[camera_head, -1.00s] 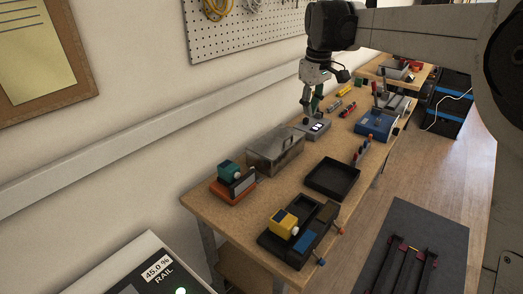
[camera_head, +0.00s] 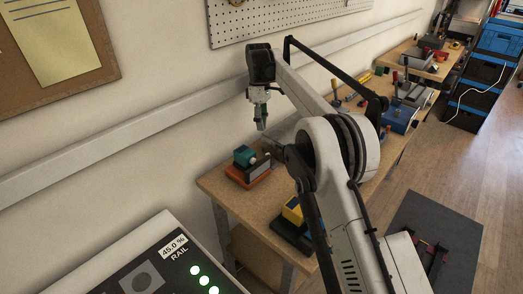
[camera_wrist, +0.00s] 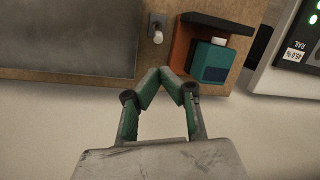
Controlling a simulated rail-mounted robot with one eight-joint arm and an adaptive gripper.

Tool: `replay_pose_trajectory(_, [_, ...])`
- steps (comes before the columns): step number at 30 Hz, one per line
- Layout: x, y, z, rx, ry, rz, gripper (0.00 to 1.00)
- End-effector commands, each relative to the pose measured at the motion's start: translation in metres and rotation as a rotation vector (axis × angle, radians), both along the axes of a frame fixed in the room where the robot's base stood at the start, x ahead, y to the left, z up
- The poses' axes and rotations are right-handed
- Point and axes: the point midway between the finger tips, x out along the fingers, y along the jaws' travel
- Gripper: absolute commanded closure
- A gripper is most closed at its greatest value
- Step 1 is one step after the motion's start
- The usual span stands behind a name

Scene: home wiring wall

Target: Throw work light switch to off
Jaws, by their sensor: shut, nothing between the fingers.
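A small switch-like part with a pale knob (camera_wrist: 156,32) sits on the wooden bench in the wrist view, between a grey box (camera_wrist: 65,35) and an orange base. I cannot read any label on it, so I cannot tell if it is the work light switch or which way it is thrown. My gripper (camera_wrist: 163,73) has its green fingertips together, empty, just below that part in the picture and apart from it. In the head view my gripper (camera_head: 262,126) hangs pointing down above the near end of the bench, beside the teal block.
A teal block (camera_head: 244,155) sits on the orange base (camera_head: 251,179) close by; it also shows in the wrist view (camera_wrist: 212,62). A yellow block (camera_head: 292,211) stands farther right, partly behind my arm. The wall and pegboard (camera_head: 270,18) run behind. A rail panel (camera_head: 165,262) is at front left.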

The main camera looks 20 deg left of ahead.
Motion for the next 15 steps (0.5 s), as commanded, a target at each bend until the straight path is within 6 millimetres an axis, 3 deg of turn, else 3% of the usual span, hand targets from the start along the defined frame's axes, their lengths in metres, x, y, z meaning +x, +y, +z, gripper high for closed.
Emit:
replay_pose_trajectory(8, [-0.004,0.003,-0.019,-0.002,0.008,0.014,1.0])
replay_pose_trajectory(15, [-0.011,-0.002,-0.056,-0.002,0.007,0.013,1.0])
